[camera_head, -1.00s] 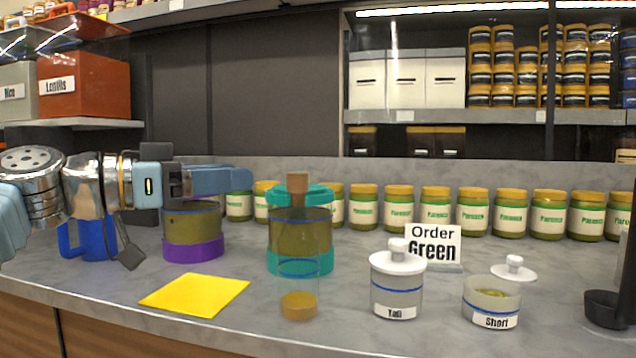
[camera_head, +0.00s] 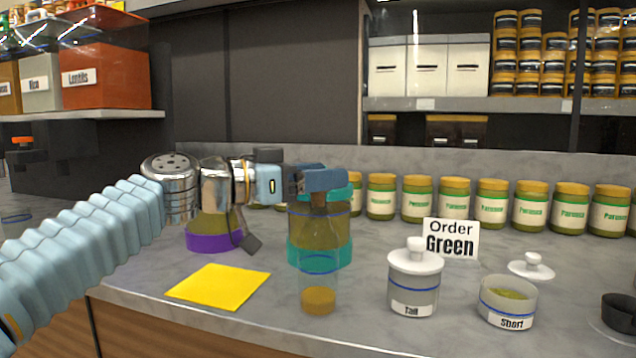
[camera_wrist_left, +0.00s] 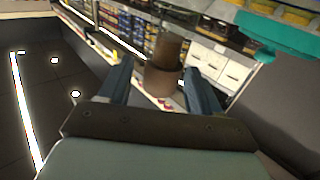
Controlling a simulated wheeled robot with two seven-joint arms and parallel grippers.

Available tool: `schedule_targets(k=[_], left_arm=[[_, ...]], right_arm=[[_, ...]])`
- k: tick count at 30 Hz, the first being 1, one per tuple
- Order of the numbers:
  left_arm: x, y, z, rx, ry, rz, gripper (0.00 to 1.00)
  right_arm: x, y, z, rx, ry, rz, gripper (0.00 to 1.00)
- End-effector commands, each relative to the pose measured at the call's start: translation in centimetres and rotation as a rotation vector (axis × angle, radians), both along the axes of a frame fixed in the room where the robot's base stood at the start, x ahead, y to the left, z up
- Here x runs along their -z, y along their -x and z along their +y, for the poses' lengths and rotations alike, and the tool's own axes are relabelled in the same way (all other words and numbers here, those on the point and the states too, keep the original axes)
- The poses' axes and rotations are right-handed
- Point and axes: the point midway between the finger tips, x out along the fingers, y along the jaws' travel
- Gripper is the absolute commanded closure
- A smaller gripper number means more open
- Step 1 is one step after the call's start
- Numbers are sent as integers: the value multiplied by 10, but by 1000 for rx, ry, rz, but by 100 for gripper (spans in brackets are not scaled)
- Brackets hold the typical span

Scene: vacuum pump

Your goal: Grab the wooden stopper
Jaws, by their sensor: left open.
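The wooden stopper (camera_wrist_left: 163,66) is a brown stepped cylinder. In the left wrist view it stands between the two blue fingers of my left gripper (camera_wrist_left: 152,85), with the fingers apart on either side. The teal lid (camera_head: 346,199) shows partly behind the fingers, and a teal piece (camera_wrist_left: 278,36) is at the upper right of the wrist view. My right gripper is out of view.
A clear cylinder with an amber bottom (camera_head: 318,300) stands in front of the jar. A yellow sheet (camera_head: 218,287), a purple-based jar (camera_head: 213,242), the Tall (camera_head: 413,283) and Short (camera_head: 507,305) jars and the Order Green sign (camera_head: 450,238) are nearby. Parmesan-like jars line the back.

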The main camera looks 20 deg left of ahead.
Motion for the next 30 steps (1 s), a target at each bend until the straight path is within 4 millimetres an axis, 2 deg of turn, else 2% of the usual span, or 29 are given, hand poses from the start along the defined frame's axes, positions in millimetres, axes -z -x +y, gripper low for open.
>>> schedule_targets(k=[1,11,22,26,30], left_arm=[[0,0,0,0,0,0,38],[0,0,0,0,0,0,88],[-5,0,0,1,-1,-1,90],[-20,1,0,2,-1,-4,90],[-44,0,-1,4,0,-4,90]], right_arm=[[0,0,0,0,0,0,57],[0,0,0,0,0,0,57],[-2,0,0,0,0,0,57],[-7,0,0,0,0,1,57],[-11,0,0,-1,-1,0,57]])
